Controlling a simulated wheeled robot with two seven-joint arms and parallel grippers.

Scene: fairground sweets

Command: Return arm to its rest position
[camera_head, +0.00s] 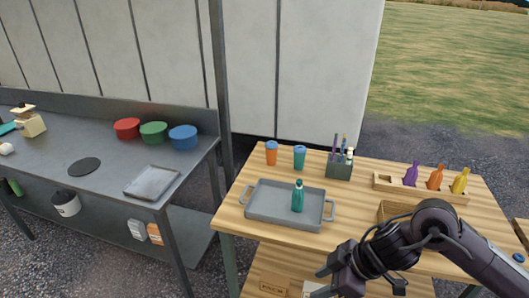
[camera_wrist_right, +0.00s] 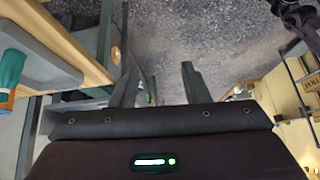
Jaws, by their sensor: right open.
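My right arm comes in from the lower right in the head view. Its gripper (camera_head: 322,277) hangs at the front edge of the wooden table (camera_head: 232,213), in front of the grey tray (camera_head: 262,216). In the right wrist view the two fingers of this gripper (camera_wrist_right: 160,88) stand apart with nothing between them, over gravel ground. A teal bottle (camera_head: 297,197) stands upright in the grey tray, apart from the gripper. My left gripper does not show in the head view.
A wooden rack (camera_head: 421,191) with purple, orange and yellow bottles stands at the back right. An open wooden box (camera_head: 393,208) is partly hidden behind my right arm. Two cups and a dark holder (camera_head: 339,170) line the back. A metal counter (camera_head: 112,170) stands left.

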